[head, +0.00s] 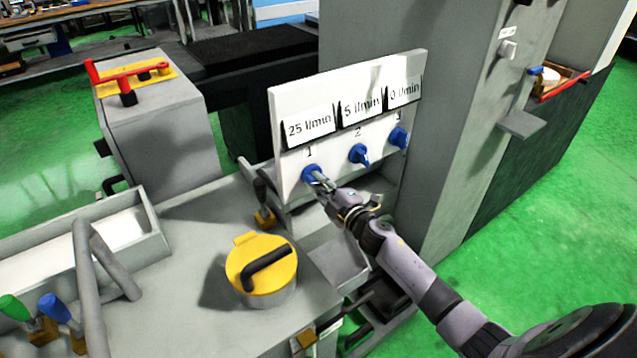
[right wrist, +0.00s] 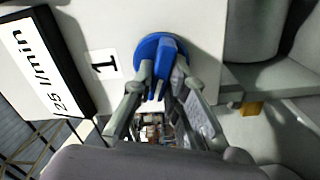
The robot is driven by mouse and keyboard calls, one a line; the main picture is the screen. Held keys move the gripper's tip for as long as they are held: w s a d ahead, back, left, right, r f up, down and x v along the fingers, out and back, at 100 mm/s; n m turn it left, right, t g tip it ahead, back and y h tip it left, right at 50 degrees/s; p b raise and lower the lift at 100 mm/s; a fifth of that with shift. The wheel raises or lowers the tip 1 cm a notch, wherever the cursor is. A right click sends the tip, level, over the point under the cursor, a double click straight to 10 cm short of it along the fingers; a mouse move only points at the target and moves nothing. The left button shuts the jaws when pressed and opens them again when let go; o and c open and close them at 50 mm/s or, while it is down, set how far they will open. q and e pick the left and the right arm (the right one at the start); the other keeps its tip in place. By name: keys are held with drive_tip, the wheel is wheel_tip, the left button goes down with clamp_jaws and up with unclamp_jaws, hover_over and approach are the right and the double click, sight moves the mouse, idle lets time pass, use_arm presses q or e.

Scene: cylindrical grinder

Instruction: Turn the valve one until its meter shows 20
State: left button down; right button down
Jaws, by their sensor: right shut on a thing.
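A white upright panel (head: 350,133) carries three blue valves in a row, each below a meter. Valve one (head: 309,172) is the leftmost, under the number 1, and its meter (head: 309,127) reads 25 l/min. My right gripper (head: 322,179) is at valve one. In the right wrist view its fingers (right wrist: 160,88) are shut on the blue handle of valve one (right wrist: 159,52), one on each side. The meter (right wrist: 40,58) there also reads 25 l/min, turned on its side. My left gripper is not in view.
Valve two (head: 358,154) sits under a 5 l/min meter and valve three (head: 398,138) under 0 l/min. A yellow-lidded pot (head: 262,264) with a black handle stands in front at the left. A grey cabinet (head: 420,110) rises behind the panel.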

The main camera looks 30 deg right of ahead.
drive_tip(key=c, duration=1.6)
unclamp_jaws()
drive_tip(key=s+d, duration=0.1)
drive_tip(key=s, duration=1.1)
drive_tip(key=shift+d, duration=0.35)
drive_tip(key=s+f+m+g+h, duration=0.1)
drive_tip(key=s+f+m+g, duration=0.3)
drive_tip(key=f, duration=0.8)
drive_tip(key=s+f+m+g+h, duration=0.15)
drive_tip(key=s+f, duration=0.45)
drive_tip(key=f, duration=0.6)
drive_tip(key=s+f+m+g+h, duration=0.1)
drive_tip(key=s+f+m+g, duration=0.35)
drive_tip(key=f, duration=0.75)
drive_tip(key=s+a+f+m+g, duration=0.1)
drive_tip(key=s+f, duration=0.4)
drive_tip(key=s, duration=0.5)
drive_tip(key=s+a+f+m+g, duration=0.1)
drive_tip(key=s+a+f+g, duration=0.2)
drive_tip(key=s, duration=0.8)
drive_tip(key=s+a+f+m+g, duration=0.1)
drive_tip(key=s+a+f+g, duration=0.1)
drive_tip(key=s+a+f, duration=0.3)
drive_tip(key=s+f+y, duration=0.1)
drive_tip(key=s+f, duration=0.2)
drive_tip(key=s, duration=0.2)
drive_tip(key=shift+s+a+g, duration=0.25)
drive_tip(key=shift+a+g, duration=0.15)
